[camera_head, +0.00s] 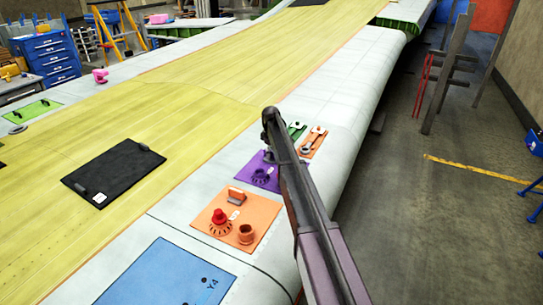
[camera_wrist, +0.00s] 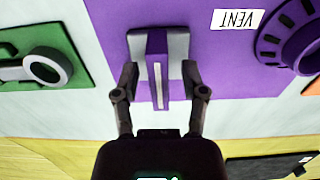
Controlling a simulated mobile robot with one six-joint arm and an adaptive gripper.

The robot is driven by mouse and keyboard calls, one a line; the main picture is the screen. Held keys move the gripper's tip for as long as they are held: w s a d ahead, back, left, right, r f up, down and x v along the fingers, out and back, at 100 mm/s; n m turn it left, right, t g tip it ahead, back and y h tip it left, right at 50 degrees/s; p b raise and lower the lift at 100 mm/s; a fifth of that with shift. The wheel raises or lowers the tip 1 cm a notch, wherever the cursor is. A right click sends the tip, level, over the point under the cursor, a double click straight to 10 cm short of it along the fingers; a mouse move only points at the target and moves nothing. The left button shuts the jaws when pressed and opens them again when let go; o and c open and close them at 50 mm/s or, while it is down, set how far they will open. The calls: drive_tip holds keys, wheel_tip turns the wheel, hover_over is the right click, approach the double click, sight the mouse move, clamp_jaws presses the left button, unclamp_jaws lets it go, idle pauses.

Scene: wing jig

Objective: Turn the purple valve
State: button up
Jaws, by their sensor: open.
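A purple panel (camera_wrist: 235,65) carries a white VENT label (camera_wrist: 237,19), upside down in the wrist view. On it are a purple upright handle (camera_wrist: 157,65) on a grey base and a round notched purple dial (camera_wrist: 292,35). I cannot tell for sure which one is the valve. My gripper (camera_wrist: 159,78) is open, with one finger on each side of the handle; contact is unclear. In the head view the panel (camera_head: 244,172) and dial (camera_head: 262,177) show left of my arm, which hides the handle.
An orange panel (camera_head: 265,213) with a red knob lies nearer, and a blue panel (camera_head: 150,285) nearer still. A green panel (camera_wrist: 35,50) with a ring-ended part adjoins the purple one. A black panel (camera_head: 115,172) lies on the yellow wing skin.

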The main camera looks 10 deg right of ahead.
clamp_jaws()
drive_tip(key=shift+s+m, duration=0.1)
drive_tip(key=shift+m, duration=0.3)
drive_tip(key=m, duration=0.3)
drive_tip(key=shift+m, duration=0.3)
drive_tip(key=m, duration=1.3)
drive_tip(key=shift+s, duration=0.1)
drive_tip(key=shift+m, duration=0.4)
